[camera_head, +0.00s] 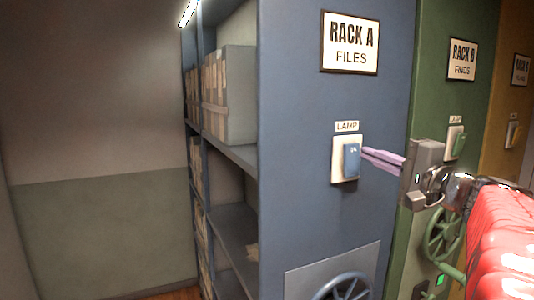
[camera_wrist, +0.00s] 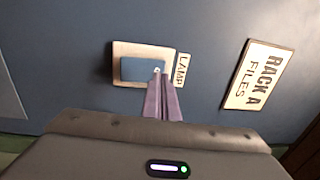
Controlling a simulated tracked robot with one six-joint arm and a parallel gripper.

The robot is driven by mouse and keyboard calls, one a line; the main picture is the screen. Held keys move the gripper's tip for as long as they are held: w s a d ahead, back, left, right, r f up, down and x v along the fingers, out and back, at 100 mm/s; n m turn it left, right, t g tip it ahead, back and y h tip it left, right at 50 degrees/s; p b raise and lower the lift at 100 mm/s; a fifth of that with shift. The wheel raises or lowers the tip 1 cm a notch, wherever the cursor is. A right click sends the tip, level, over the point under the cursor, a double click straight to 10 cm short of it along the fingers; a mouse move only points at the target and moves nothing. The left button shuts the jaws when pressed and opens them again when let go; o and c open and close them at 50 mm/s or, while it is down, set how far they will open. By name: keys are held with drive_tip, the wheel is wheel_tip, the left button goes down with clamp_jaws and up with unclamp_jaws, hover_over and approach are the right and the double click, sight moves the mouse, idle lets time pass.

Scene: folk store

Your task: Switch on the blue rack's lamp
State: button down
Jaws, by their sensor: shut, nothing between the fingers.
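The blue rack (camera_head: 282,130) carries a sign reading RACK A FILES (camera_head: 350,42). Its lamp switch is a blue rocker (camera_head: 351,162) on a pale plate, under a LAMP label (camera_head: 347,126); the rocker also shows in the wrist view (camera_wrist: 140,69). My gripper (camera_head: 366,155) is shut and empty, with its pinkish fingertips at the rocker's upper part. In the wrist view the fingertips (camera_wrist: 160,82) overlap the rocker's end nearest the label. I cannot tell whether they touch it. A bright white light strip (camera_head: 187,13) glows at the top of the blue rack's shelves.
A handwheel (camera_head: 343,288) is low on the blue rack. The green rack (camera_head: 472,95), signed RACK B FINDS, stands to the right with its own switch (camera_head: 456,143) and handwheel (camera_head: 443,236). A yellow rack (camera_head: 505,100) is beyond.

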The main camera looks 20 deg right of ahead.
drive_tip(key=s+r, duration=0.1)
drive_tip(key=s, duration=0.9)
drive_tip(key=shift+s+r, duration=0.25)
drive_tip(key=shift+s, duration=0.1)
